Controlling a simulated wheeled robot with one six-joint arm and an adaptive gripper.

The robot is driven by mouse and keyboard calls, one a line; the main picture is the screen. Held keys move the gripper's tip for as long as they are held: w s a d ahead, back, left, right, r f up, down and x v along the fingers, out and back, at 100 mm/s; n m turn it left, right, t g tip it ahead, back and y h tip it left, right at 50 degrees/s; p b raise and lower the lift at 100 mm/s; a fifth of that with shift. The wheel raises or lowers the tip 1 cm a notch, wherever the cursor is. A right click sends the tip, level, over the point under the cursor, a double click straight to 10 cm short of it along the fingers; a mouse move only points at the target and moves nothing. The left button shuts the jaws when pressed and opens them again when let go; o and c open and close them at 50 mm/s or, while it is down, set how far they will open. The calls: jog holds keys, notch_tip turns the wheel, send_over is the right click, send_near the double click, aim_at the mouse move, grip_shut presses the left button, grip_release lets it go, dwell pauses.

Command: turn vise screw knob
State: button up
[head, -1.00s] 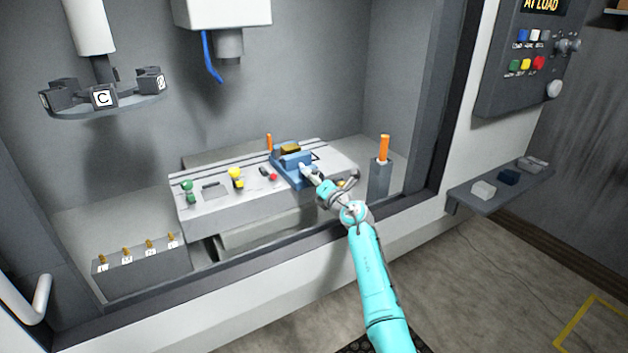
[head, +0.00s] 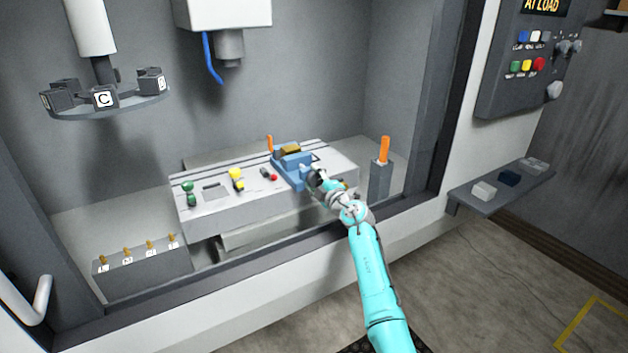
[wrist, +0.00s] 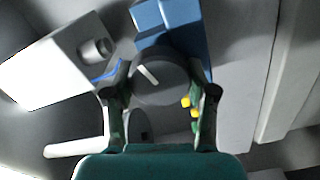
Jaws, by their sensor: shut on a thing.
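The blue vise (head: 293,163) stands on the grey table with a tan block (head: 289,149) in its jaws. Its dark round screw knob (wrist: 160,80) with a white index line shows in the wrist view, in front of the blue vise body (wrist: 172,22). My gripper (wrist: 160,92) has one finger on each side of the knob and is shut on it. The white line slants from upper left to lower right. In the head view my gripper (head: 314,180) is at the vise's front end and hides the knob.
Green, yellow and red items (head: 236,180) lie on the table (head: 230,211) left of the vise. An orange-handled tool stands in a grey post (head: 380,180) to the right.

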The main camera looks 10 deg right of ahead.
jog(key=m, duration=0.4)
jog(key=shift+d+m, duration=0.1)
jog(key=shift+m, duration=0.3)
dwell(0.4)
jog(key=o, duration=1.2)
jog(key=shift+c, duration=0.2)
jog(key=v, duration=1.2)
jog(key=shift+r, duration=0.1)
